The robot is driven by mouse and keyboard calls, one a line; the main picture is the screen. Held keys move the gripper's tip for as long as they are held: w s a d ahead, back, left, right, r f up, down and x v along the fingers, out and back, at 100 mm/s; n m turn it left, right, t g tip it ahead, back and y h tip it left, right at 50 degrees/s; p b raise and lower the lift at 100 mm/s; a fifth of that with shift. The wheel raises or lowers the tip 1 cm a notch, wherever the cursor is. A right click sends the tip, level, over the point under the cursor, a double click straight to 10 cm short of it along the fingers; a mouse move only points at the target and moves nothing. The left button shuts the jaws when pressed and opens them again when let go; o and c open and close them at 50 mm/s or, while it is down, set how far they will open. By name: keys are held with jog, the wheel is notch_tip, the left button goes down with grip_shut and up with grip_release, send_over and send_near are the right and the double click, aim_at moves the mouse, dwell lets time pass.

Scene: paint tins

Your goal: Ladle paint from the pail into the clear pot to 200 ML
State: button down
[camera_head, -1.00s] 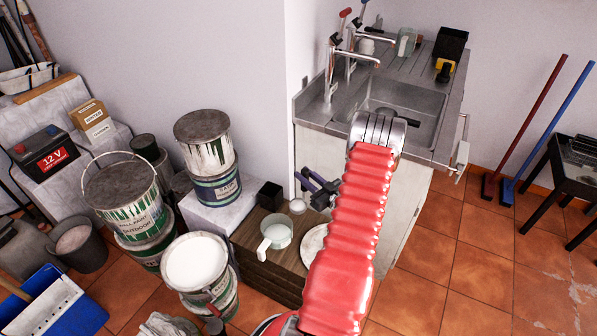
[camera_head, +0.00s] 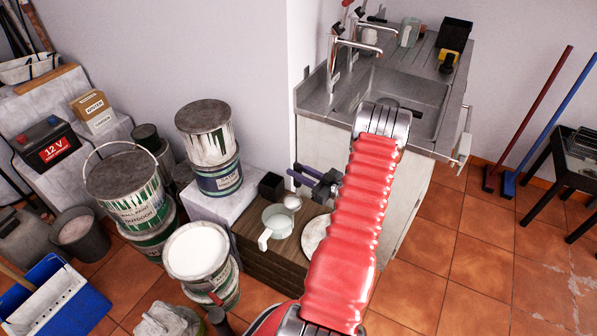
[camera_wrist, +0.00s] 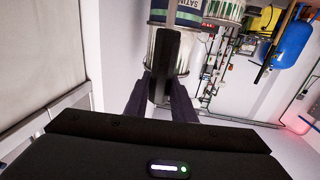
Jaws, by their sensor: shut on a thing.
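The clear pot (camera_head: 277,221), with a pale handle, stands on the low wooden crate to the pail's right. My gripper (camera_head: 299,174) is shut on the ladle, beyond the pot. The ladle's small pale bowl (camera_head: 292,202) shows at the pot's upper right edge, seemingly above the crate. I cannot tell how much paint is in the bowl or the pot. In the wrist view a dark upright bar, seemingly the ladle handle (camera_wrist: 165,60), stands between my purple fingers (camera_wrist: 158,100).
A pale round plate (camera_head: 316,234) lies on the crate (camera_head: 262,262), partly behind my arm. A small black box (camera_head: 271,186) stands behind the pot. Stacked paint tins (camera_head: 207,145) stand at the back left. The sink counter (camera_head: 405,80) rises behind my arm.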

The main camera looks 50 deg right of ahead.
jog(key=shift+n+g, duration=0.4)
jog(key=shift+g, duration=0.2)
jog(key=shift+w+a+f, duration=0.15)
jog(key=shift+w+f, duration=0.1)
jog(key=shift+f, duration=0.4)
jog(key=shift+w+a+f, duration=0.2)
jog(key=shift+w+f, duration=0.1)
jog(key=shift+f, duration=0.35)
jog(key=shift+w+a+f, duration=0.15)
jog(key=shift+w+f, duration=0.1)
jog(key=shift+f, duration=0.4)
jog(key=shift+w+a+g, duration=0.25)
jog(key=shift+w+g, duration=0.05)
jog(key=shift+w, duration=0.1)
jog(key=shift+w+a+f+n+g+h, duration=0.2)
jog(key=shift+w+a+n+g, duration=0.15)
jog(key=shift+w+a+g, duration=0.25)
jog(key=shift+w+a+f+n+g+h, duration=0.15)
jog(key=shift+w+a+n+g, duration=0.2)
jog(key=shift+w, duration=0.35)
jog(key=shift+w+a+f+n+g+h, duration=0.2)
jog(key=shift+w+a+n+g, duration=0.15)
jog(key=shift+w+g, duration=0.25)
dwell(0.4)
